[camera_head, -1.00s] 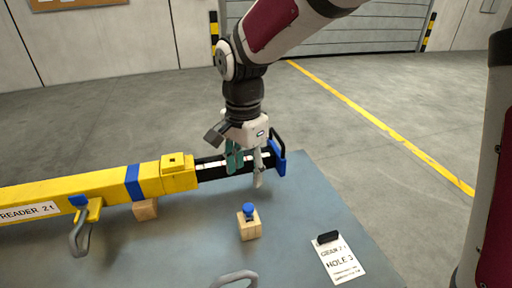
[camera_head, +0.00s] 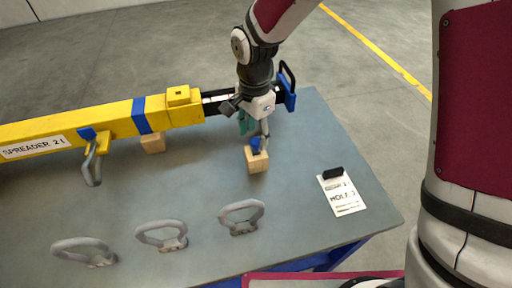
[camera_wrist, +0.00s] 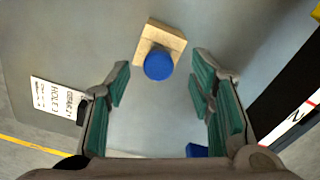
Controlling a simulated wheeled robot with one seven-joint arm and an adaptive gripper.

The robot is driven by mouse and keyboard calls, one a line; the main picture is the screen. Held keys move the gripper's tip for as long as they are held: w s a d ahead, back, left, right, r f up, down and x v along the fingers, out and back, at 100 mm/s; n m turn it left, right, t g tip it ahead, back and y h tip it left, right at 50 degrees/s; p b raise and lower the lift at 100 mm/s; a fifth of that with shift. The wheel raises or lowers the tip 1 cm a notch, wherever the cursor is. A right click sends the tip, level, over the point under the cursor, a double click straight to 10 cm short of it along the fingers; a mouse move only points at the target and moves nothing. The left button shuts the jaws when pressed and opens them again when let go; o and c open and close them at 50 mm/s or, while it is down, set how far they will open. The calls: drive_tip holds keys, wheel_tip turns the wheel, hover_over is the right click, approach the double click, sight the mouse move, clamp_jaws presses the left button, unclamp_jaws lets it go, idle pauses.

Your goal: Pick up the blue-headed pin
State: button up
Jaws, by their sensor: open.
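The blue-headed pin (camera_head: 256,146) stands in a small wooden block (camera_head: 258,163) on the grey table. In the wrist view its round blue head (camera_wrist: 159,64) sits over the block (camera_wrist: 163,40), a little beyond the fingertips and near the midline between them. My gripper (camera_head: 254,132) is above and just behind the pin in the head view, pointing down. In the wrist view my gripper (camera_wrist: 160,85) is open, its green-padded fingers apart and empty. The pin's shaft is hidden.
A yellow spreader beam (camera_head: 70,132) with a black end lies behind the pin, close to my gripper. Another wooden block (camera_head: 153,143) supports it. Three grey shackles (camera_head: 241,217) lie in front. A tagged card (camera_head: 341,193) lies right. Table between them is clear.

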sight(256, 141)
drive_tip(key=shift+d+f, duration=0.1)
drive_tip(key=shift+f, duration=1.75)
clamp_jaws()
drive_tip(key=shift+r, duration=0.1)
